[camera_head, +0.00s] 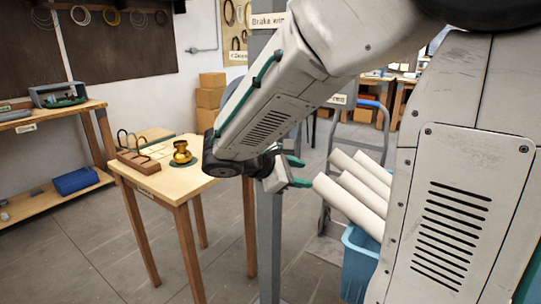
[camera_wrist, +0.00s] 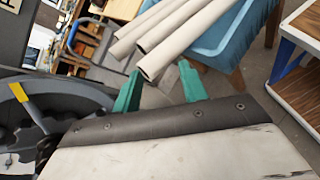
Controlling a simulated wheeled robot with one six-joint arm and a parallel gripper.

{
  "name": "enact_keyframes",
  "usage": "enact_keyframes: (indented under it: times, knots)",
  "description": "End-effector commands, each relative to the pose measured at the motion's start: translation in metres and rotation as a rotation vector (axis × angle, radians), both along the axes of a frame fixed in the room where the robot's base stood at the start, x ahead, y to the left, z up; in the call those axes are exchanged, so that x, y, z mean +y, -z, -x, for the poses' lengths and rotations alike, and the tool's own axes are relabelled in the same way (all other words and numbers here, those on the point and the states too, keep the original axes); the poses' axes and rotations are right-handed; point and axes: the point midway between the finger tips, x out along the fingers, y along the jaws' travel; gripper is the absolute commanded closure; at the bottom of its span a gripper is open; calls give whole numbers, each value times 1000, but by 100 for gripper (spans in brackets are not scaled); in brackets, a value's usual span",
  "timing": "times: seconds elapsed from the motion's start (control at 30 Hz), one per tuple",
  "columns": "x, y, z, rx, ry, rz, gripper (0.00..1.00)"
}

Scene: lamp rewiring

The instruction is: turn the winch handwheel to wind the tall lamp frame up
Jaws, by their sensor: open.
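My gripper (camera_head: 298,172) has two teal fingers, apart and empty, beside the grey post (camera_head: 268,245) in the head view. In the wrist view my gripper (camera_wrist: 160,88) shows its fingers spread, with only pale tubes beyond them. A dark grey spoked wheel with a yellow mark, which looks like the handwheel (camera_wrist: 20,92), is at the left edge of the wrist view, left of the fingers and not between them. In the head view my arm covers the middle of the post, and no wheel shows there. A partly hidden sign reading "Brake" (camera_head: 268,21) is at the top. I cannot make out the tall lamp frame.
A blue bin (camera_head: 360,265) holds several pale tubes (camera_head: 348,205) right of the gripper. A small wooden table (camera_head: 165,185) with a brass piece (camera_head: 182,152) stands left of the post. A hand truck (camera_head: 325,218) is behind the tubes. The floor at front left is clear.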

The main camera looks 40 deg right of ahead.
Motion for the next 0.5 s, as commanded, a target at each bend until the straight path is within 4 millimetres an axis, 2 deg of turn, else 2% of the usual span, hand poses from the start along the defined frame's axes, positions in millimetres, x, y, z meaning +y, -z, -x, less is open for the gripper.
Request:
enact_keyframes:
  times: [0.03,0.1,0.2,0.33,0.5]
  knots:
    - [-3,5,-26,77,-79,85,57]
    - [-4,9,-60,163,-188,198,57]
    - [0,18,-103,265,-323,337,57]
    - [10,29,-140,346,-443,455,57]
    - [17,37,-162,391,-516,525,57]
